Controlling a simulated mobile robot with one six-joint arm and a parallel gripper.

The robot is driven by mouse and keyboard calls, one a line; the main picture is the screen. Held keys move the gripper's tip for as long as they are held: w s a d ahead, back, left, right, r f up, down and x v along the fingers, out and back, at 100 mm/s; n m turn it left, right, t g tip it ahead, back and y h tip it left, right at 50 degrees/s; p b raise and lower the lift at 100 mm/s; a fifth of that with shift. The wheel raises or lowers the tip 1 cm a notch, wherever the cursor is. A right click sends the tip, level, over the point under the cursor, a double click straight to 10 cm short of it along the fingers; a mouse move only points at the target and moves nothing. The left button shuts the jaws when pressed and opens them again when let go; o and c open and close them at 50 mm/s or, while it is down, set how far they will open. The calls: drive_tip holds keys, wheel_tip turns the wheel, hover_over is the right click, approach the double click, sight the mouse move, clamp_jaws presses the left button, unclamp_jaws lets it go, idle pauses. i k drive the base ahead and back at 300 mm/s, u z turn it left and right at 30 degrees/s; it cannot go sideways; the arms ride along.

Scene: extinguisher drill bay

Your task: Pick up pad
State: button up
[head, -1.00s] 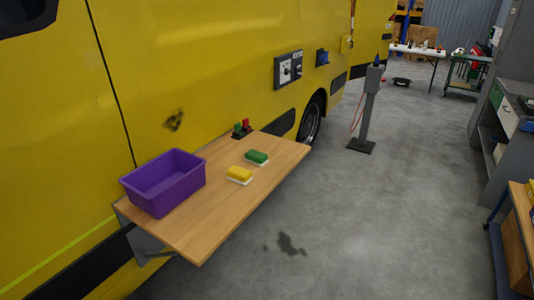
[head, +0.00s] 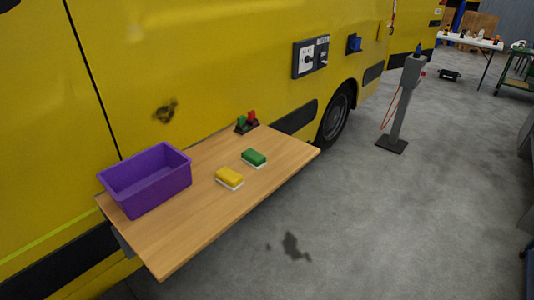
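Two pads lie flat on a wooden fold-out shelf (head: 165,245) fixed to the side of a yellow vehicle. The yellow pad (head: 229,176) has a white underside and lies near the middle of the shelf. The green pad (head: 254,157), also with a pale underside, lies a little farther back and to the right, apart from the yellow one. My gripper is not in the head view.
A purple bin (head: 148,182) stands at the shelf's left end. A small holder with green and red pieces (head: 247,122) sits at the back edge. A grey post (head: 402,105) stands on the floor beyond. The floor in front is clear apart from a dark stain (head: 291,246).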

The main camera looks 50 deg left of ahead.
sight(256, 160)
drive_tip(key=u, duration=0.05)
drive_tip(key=i, duration=0.65)
drive_tip(key=u, duration=0.35)
drive_tip(key=k, duration=0.25)
drive_tip(key=u, duration=3.3)
